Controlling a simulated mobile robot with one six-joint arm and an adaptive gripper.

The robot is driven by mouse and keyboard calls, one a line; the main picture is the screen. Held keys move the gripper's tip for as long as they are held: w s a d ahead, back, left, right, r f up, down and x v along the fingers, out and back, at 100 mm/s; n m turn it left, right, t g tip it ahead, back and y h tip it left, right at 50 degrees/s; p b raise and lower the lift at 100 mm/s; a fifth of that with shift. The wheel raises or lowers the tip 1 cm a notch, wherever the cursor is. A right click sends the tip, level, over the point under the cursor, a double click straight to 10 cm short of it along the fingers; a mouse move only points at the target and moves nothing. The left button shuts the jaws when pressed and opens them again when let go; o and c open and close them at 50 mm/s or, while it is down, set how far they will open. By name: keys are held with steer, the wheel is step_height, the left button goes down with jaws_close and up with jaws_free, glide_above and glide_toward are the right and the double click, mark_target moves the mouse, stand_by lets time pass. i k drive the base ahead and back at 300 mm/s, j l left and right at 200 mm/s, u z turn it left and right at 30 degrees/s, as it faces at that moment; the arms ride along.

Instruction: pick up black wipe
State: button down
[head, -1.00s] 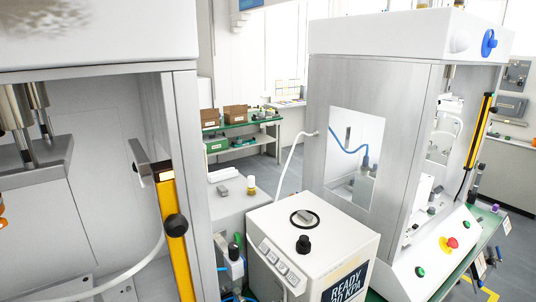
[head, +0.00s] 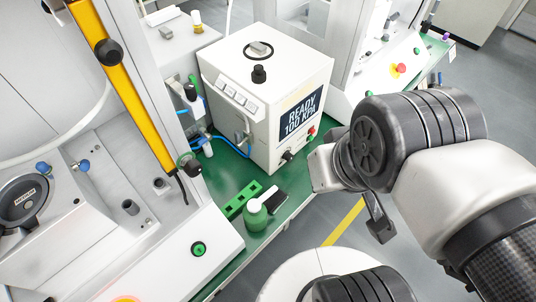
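A small dark, flat item (head: 274,203), which may be the black wipe, lies on the green bench top beside a green bottle with a white cap (head: 256,216). I cannot tell for sure that it is the wipe. My arm comes in from the right, with its wrist above and to the right of the bottle. A dark part (head: 380,220) hangs below the wrist and may belong to my gripper. The fingertips cannot be made out, nor whether they hold anything. The gripper appears well apart from the dark item.
A white box with a display reading READY 100 KPA (head: 290,80) stands behind the bottle. A green block with holes (head: 240,202) lies left of it. A press with a yellow bar (head: 120,85) fills the left. Grey floor (head: 350,245) is open at the right.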

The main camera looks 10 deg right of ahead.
mark_target(274, 203)
steer(key=l+u, duration=0.15)
steer(key=u, duration=0.25)
steer(key=l+u, duration=0.2)
steer(key=u, duration=0.2)
steer(key=l+u, duration=0.15)
steer(key=u, duration=0.25)
steer(key=k+l+u, duration=0.1)
steer(key=u, duration=0.3)
steer(key=i+l, duration=0.25)
steer(key=i, duration=0.15)
